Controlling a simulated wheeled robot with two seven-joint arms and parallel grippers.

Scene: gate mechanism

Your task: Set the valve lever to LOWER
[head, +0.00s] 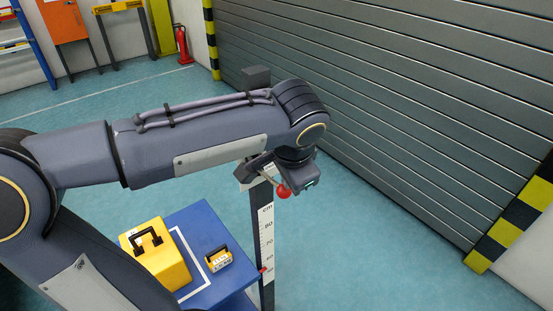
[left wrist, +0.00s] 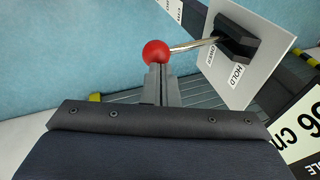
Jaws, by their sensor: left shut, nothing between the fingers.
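The valve lever has a red ball knob (head: 284,191) near the top of a dark post. In the left wrist view the red knob (left wrist: 155,52) sits on a metal rod that runs to a black hub (left wrist: 238,42) on a white plate (left wrist: 240,88). The rod lies along a partly covered label that seems to read LOWER. A HOLD label (left wrist: 237,76) is beside it. My left gripper (left wrist: 160,72) is shut and empty, its fingertips at the knob; I cannot tell whether they touch. In the head view my wrist is beside the knob. My right gripper is out of view.
A post with a cm scale (head: 266,235) stands under the lever. A blue table (head: 205,220) beside it holds a yellow case (head: 157,265) and a small yellow device (head: 219,259). A grey slatted gate (head: 420,90) fills the right. Floor between post and gate is clear.

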